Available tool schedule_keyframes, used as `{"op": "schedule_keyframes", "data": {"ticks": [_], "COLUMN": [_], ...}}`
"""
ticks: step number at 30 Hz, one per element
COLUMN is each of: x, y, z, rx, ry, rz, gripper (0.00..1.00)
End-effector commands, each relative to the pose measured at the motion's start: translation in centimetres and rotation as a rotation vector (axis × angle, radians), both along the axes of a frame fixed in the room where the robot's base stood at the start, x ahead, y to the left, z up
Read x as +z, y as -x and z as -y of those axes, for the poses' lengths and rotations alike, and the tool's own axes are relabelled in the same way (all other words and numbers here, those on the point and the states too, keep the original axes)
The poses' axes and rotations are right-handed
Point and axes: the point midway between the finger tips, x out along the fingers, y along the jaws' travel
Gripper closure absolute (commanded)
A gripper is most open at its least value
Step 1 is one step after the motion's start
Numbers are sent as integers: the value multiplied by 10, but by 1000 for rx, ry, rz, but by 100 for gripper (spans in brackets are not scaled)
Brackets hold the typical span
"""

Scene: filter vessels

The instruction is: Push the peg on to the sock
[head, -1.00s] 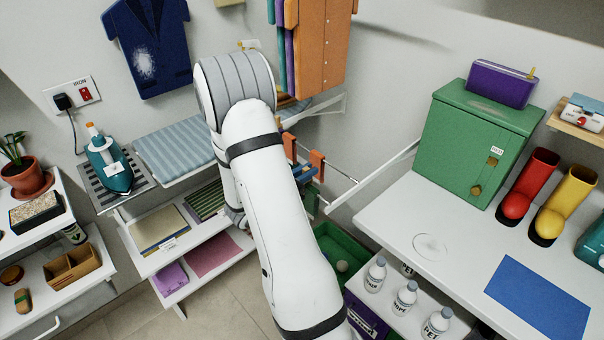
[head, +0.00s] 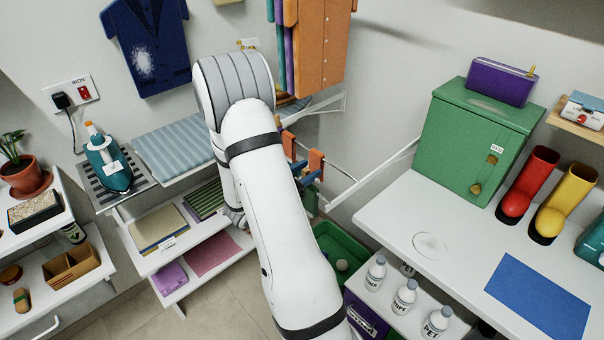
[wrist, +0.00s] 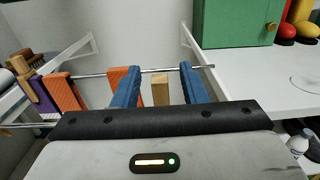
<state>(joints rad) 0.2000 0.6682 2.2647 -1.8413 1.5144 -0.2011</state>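The wooden peg (wrist: 160,92) stands at the thin metal rail (wrist: 205,67) in the wrist view, between the two blue fingers of my gripper (wrist: 160,86). A gap shows on each side of the peg, so the gripper is open around it. Two orange cloths hang at the rail, one at the left (wrist: 66,94) and one just left of my left finger (wrist: 118,82); I cannot tell which cloth is the sock. In the head view the orange cloths (head: 316,161) show right of my arm, and the peg cannot be made out.
A green cabinet (wrist: 236,22) and white counter (wrist: 262,75) stand right of the rail. A green bin (head: 340,250) and white bottles (head: 404,296) sit below. A striped ironing board (head: 175,145) and blue iron (head: 107,163) are left of my arm.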

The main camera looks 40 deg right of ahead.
Motion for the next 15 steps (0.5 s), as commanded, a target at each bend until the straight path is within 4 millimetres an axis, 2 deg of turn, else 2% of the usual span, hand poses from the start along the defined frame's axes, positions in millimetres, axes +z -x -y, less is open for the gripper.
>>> {"op": "schedule_keyframes", "data": {"ticks": [5,9,15], "x": [-2,-2,-1], "y": [1,2,5], "z": [-19,-43,-69], "rx": [4,5,3], "ry": [0,0,1], "rz": [0,1,0], "gripper": [61,61,61]}}
